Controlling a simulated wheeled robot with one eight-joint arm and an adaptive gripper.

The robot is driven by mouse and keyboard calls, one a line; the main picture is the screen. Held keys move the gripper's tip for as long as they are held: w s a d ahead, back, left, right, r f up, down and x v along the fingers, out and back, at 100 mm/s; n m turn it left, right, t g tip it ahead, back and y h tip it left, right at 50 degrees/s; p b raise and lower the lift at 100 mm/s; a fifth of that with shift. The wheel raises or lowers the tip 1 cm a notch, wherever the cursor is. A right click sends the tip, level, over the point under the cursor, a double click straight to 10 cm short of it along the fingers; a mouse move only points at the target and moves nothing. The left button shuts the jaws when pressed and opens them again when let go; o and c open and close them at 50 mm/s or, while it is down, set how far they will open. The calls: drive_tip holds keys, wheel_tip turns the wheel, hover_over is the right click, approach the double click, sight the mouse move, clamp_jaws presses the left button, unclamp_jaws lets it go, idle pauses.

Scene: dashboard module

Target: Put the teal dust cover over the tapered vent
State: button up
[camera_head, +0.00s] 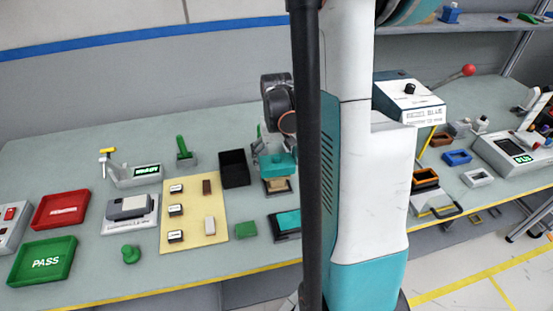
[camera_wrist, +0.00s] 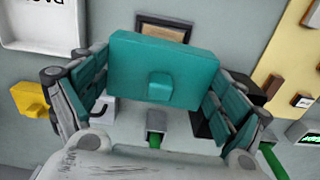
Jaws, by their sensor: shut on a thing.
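The teal dust cover (camera_head: 279,166) is in my gripper (camera_head: 274,155). In the wrist view the cover (camera_wrist: 130,72) is a flat teal block with a small square knob facing the camera. My two fingers press its left and right sides. A tan block in a dark frame, seemingly the tapered vent (camera_head: 277,185), shows just below the cover in the head view. In the wrist view this framed vent (camera_wrist: 165,27) sticks out past the cover's top edge, the rest hidden behind it. The cover looks above the vent; I cannot tell whether they touch.
A black bin (camera_head: 235,168) stands left of the vent. A yellow board (camera_head: 196,235) with small blocks is further left. My column hides the table to the right.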

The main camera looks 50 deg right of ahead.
sight(276, 155)
drive_tip(key=shift+f+b, duration=1)
drive_tip(key=shift+f, duration=0.2)
drive_tip(key=o, duration=0.8)
drive_tip(key=shift+c, duration=0.2)
wheel_tip(276, 155, up, 12)
drive_tip(key=shift+r, duration=0.1)
